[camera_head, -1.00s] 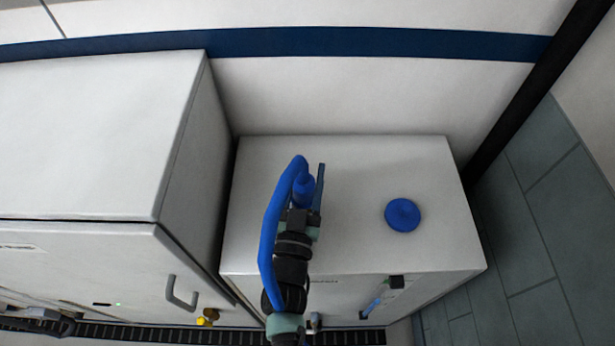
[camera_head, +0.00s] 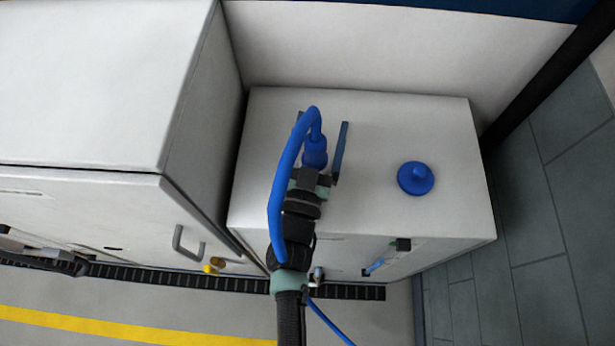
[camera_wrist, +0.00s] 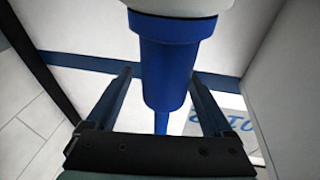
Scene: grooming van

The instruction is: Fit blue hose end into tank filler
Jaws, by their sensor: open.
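The blue hose end (camera_head: 315,152) stands over the white tank (camera_head: 262,160), with its blue hose (camera_head: 279,190) arching from its top and back along my arm. My gripper (camera_head: 322,138) is open, one finger on each side of the hose end. In the wrist view the thick blue hose end (camera_wrist: 168,65) sits between the spread fingers (camera_wrist: 157,90), with a gap on both sides. There it meets a white round collar (camera_wrist: 180,6), which looks like the tank filler. How deep it sits in the collar is hidden.
A blue cap (camera_head: 415,178) lies on the tank top to the right. A large white cabinet (camera_head: 90,80) with a handle stands close on the left. A white wall (camera_head: 400,50) is behind the tank. The right part of the tank top is otherwise clear.

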